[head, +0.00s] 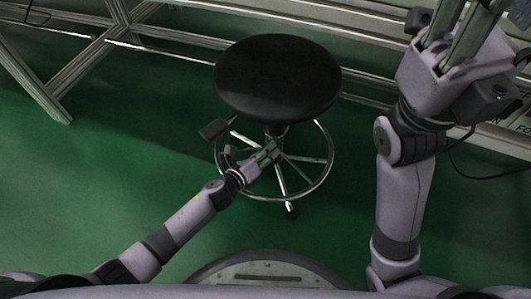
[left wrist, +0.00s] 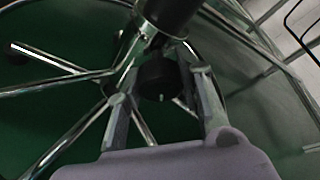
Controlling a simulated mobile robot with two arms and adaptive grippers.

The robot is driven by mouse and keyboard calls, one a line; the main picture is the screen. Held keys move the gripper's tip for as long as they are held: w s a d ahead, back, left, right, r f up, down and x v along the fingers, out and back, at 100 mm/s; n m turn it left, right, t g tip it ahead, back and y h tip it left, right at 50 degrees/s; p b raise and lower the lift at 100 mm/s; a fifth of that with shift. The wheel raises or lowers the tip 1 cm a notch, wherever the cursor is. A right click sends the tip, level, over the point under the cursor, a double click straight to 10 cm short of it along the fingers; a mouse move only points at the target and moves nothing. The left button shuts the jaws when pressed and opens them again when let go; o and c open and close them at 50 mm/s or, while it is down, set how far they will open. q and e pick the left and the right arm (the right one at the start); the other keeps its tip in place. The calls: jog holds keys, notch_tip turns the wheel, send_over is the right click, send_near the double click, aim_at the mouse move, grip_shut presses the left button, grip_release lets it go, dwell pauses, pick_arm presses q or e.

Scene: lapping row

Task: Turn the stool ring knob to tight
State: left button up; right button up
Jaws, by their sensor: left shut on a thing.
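The stool has a round black seat (head: 277,76) and a chrome foot ring (head: 329,172) with spokes below it. A dark round ring knob (left wrist: 157,76) sits by the column (left wrist: 168,14) in the left wrist view, with a small pale mark on it. My left gripper (head: 272,150) reaches under the front of the seat. Its fingers (left wrist: 163,84) are closed on the knob's two sides. In the head view the gripper hides the knob. My right gripper (head: 462,22) is raised at the upper right, away from the stool; its fingertips run to the picture's top edge.
Metal frame rails (head: 160,45) stand behind the stool. The green floor (head: 110,175) at left is clear. A black cable (head: 480,172) hangs at right.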

pick_arm(q)
jog(key=shift+n, duration=0.4)
jog(key=o, duration=1.2)
jog(key=v, duration=1.2)
jog(key=shift+a+f, duration=0.15)
jog(key=shift+f, duration=0.05)
